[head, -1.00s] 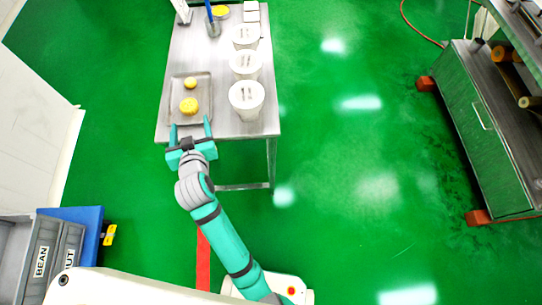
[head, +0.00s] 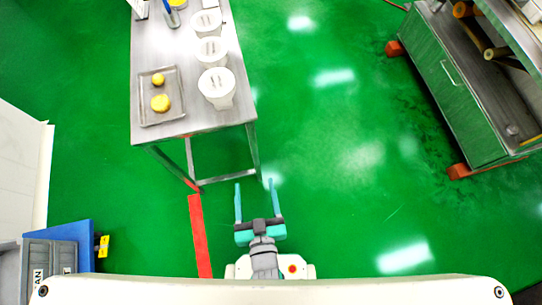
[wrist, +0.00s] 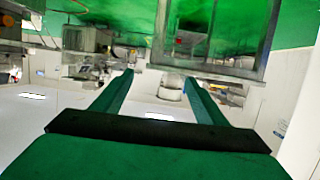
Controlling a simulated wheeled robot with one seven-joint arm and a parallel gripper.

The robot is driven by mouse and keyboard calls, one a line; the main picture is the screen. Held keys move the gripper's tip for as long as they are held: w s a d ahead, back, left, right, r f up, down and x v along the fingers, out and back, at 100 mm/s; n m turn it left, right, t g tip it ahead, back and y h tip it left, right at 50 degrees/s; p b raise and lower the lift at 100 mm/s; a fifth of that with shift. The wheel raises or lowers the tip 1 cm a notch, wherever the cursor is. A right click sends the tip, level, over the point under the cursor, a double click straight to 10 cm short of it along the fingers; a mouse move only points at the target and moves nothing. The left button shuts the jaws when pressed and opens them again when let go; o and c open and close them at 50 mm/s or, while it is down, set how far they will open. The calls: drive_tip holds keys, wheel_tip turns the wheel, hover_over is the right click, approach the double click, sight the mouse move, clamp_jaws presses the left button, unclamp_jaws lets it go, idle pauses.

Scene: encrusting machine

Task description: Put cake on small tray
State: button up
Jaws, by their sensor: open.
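Two round yellow cakes lie on a grey rectangular small tray (head: 144,97) at the front left of the steel table. The smaller cake (head: 158,79) is towards the back of the tray, and the larger cake (head: 160,103) is nearer its front. My gripper (head: 255,184) is open and empty, over the green floor in front of the table and well apart from the tray. Its two spread teal fingers also show in the wrist view (wrist: 159,78), with nothing between them. The cakes and tray cannot be made out in the wrist view.
Several white lidded containers, one of them nearest me (head: 217,88), stand along the right side of the steel table (head: 192,122). Grey bins on a blue base (head: 85,238) stand at the lower left. The floor between is clear.

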drive_tip(key=s+d+r+m+h, duration=0.2)
drive_tip(key=s+d+r, duration=0.1)
drive_tip(key=s, duration=0.5)
drive_tip(key=shift+d+r+t, duration=0.4)
drive_tip(key=shift+d, duration=0.35)
idle(0.4)
